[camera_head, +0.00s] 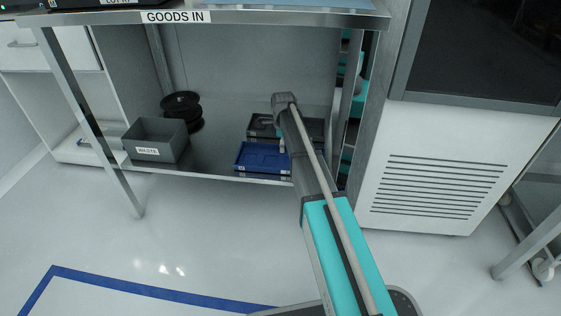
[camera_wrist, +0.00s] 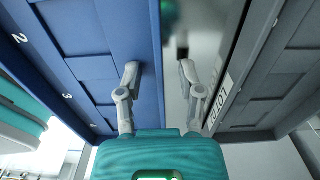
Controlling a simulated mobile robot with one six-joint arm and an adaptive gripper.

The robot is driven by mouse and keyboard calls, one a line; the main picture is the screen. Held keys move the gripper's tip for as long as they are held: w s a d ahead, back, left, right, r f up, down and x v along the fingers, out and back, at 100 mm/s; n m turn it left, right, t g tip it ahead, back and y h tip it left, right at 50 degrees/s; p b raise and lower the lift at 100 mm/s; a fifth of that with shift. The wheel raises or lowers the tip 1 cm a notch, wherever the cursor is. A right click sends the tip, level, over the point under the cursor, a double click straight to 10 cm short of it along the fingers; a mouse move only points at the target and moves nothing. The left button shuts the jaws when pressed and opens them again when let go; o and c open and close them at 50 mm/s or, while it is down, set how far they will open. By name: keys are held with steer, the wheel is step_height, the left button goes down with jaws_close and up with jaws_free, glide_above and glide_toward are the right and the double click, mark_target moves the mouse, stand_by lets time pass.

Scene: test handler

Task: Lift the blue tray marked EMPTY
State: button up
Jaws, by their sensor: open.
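The blue tray (camera_head: 262,158) lies on the lower shelf under the bench, at its front edge. In the wrist view the blue tray (camera_wrist: 92,50) fills the left side, with the numbers 2 and 3 on its rim; I cannot read EMPTY on it. My gripper (camera_wrist: 159,72) is open and empty. Its left finger is over the blue tray's right rim, and its right finger is over the gap beside that rim; I cannot tell whether either touches. In the head view my arm hides most of the gripper and the tray's right end.
A dark tray (camera_head: 263,124) lies behind the blue one; a grey tray with a label (camera_wrist: 262,75) fills the wrist view's right side. A grey WASTE bin (camera_head: 156,146) and black spools (camera_head: 182,104) stand left on the shelf. The bench top (camera_head: 250,17) is above.

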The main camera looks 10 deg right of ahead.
jaws_close()
stand_by(0.3)
steer(key=shift+r, duration=0.1)
step_height(320, 180, up, 10)
steer(key=p, duration=1)
stand_by(0.8)
